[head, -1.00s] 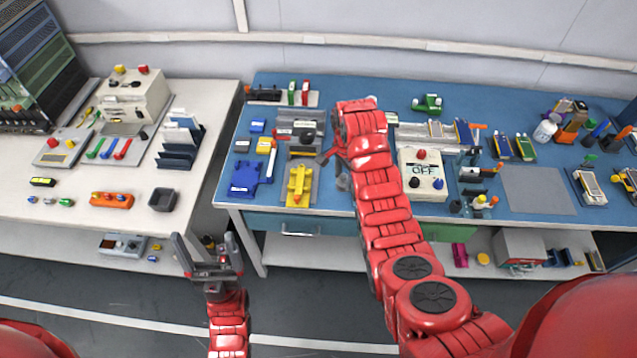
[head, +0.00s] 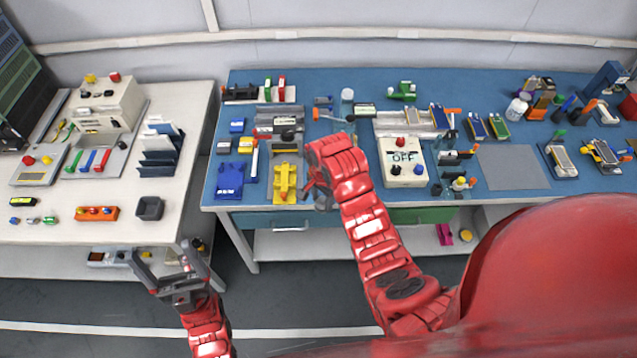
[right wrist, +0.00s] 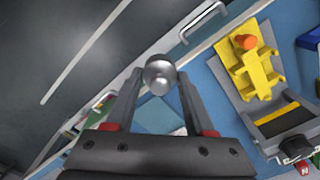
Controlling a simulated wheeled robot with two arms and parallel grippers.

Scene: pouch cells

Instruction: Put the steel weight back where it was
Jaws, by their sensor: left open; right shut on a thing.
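The steel weight (right wrist: 160,72) is a shiny grey piece with a round knob, held between the fingertips of my right gripper (right wrist: 158,82) in the right wrist view. In the head view my right gripper (head: 318,192) is near the front edge of the blue table (head: 355,197), just right of the yellow fixture (head: 285,182). The weight is mostly hidden there by the gripper. In the wrist view the weight appears near the table's edge; its height above the table cannot be told. My left gripper (head: 166,262) is open and empty, in front of the white table.
The yellow fixture also shows in the right wrist view (right wrist: 258,72). A white box marked OFF (head: 403,172) stands right of my right arm. A bare grey mat (head: 512,167) lies further right. A small dark tray (head: 149,208) is on the white table (head: 120,228).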

